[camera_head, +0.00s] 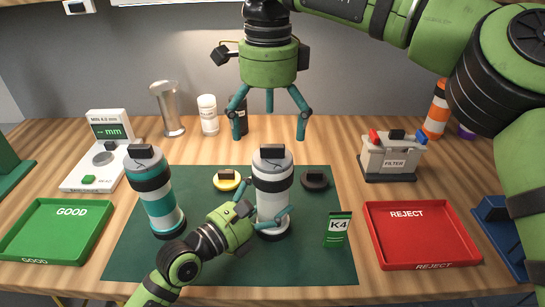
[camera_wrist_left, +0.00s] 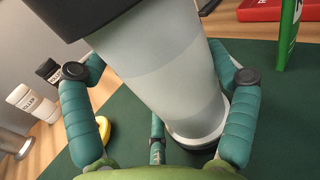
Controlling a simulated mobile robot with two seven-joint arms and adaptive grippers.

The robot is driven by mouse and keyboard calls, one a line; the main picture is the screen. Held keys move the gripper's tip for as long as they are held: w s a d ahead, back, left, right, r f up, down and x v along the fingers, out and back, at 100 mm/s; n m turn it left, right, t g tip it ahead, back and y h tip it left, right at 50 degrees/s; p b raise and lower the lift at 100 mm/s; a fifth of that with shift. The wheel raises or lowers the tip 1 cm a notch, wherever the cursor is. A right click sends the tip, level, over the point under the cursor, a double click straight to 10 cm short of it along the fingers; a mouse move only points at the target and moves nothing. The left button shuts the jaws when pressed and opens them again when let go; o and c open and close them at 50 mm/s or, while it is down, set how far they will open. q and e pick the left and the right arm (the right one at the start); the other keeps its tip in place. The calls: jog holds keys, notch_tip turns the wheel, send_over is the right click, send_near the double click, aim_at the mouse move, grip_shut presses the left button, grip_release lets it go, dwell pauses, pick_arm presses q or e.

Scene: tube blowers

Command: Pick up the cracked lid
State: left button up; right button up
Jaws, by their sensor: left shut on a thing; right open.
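A yellow lid with a black block on it (camera_head: 226,183) and a black lid (camera_head: 314,183) lie flat on the green mat (camera_head: 190,265). I cannot tell a crack on either. My left gripper (camera_head: 262,216) is shut around the lower body of a white-grey tube blower (camera_head: 272,180), which stands upright between the lids. The left wrist view shows its fingers on both sides of this tube blower (camera_wrist_left: 165,85), with the yellow lid (camera_wrist_left: 104,129) partly hidden behind a finger. My right gripper (camera_head: 268,112) is open and empty, above and behind the tube blower, fingers pointing down.
A teal-and-white tube blower (camera_head: 157,200) stands on the mat's left. A K4 card (camera_head: 337,230) stands at its right. The green GOOD tray (camera_head: 55,230) and red REJECT tray (camera_head: 420,237) flank the mat. A filter box (camera_head: 390,158), gauge (camera_head: 102,155), white bottle (camera_head: 208,116) and metal cup (camera_head: 168,110) stand behind.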

aim_at(273, 146)
jog(key=f, duration=0.4)
jog(key=shift+s+d+f, duration=0.15)
jog(key=shift+d, duration=0.2)
jog(key=shift+f, duration=0.45)
jog(key=c, duration=1.2)
